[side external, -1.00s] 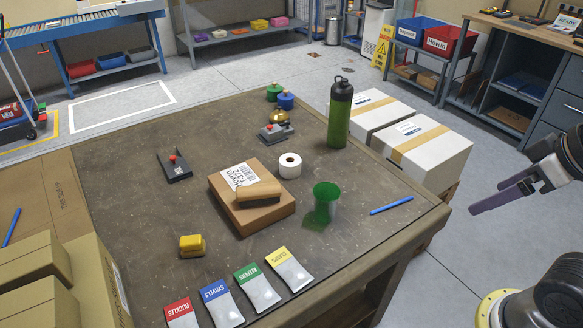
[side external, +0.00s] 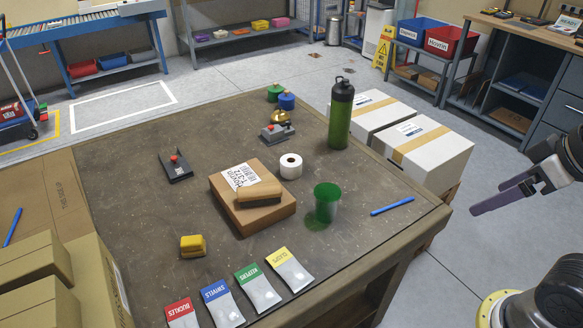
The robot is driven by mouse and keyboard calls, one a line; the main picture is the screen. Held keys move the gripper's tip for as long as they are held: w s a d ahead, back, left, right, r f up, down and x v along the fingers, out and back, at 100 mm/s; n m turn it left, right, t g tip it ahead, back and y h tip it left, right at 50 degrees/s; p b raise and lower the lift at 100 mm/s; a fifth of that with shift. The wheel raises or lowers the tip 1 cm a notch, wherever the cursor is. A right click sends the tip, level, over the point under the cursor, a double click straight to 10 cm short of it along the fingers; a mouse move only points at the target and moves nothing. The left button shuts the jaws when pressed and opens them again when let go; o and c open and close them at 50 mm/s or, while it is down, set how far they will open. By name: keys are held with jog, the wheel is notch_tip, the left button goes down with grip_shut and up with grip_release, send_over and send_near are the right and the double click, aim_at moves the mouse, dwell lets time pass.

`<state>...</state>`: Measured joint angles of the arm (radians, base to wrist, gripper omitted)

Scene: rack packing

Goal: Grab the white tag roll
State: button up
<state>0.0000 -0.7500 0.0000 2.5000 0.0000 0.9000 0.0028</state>
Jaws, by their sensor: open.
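My gripper (side external: 487,203) is at the right edge of the view, past the table's right edge and well apart from the roll. Its fingers are spread with nothing between them.
The cardboard box (side external: 262,215) carries a brown brush-like block (side external: 258,195). The green translucent cup (side external: 325,203) and a tall green bottle (side external: 340,115) stand on the roll's right side. A blue pen (side external: 392,206) lies near the right edge. Several labelled packets line the front.

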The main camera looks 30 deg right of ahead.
jog(key=w+d+r+m+t+h, duration=0.1)
jog(key=w+r+m+t, duration=0.1)
jog(key=w+r, duration=0.45)
jog(key=w+d+r+m+t, duration=0.15)
jog(key=w+r, duration=0.25)
jog(key=w, duration=0.5)
jog(key=n+g, duration=0.1)
jog(key=g, duration=0.2)
send_over(291, 166)
jog(key=s, duration=0.5)
notch_tip(291, 166, down, 26)
jog(key=x, duration=0.7)
jog(key=shift+w, duration=0.2)
jog(key=shift+x, duration=3.2)
jog(key=shift+d+r, duration=0.1)
jog(key=shift+d, duration=0.1)
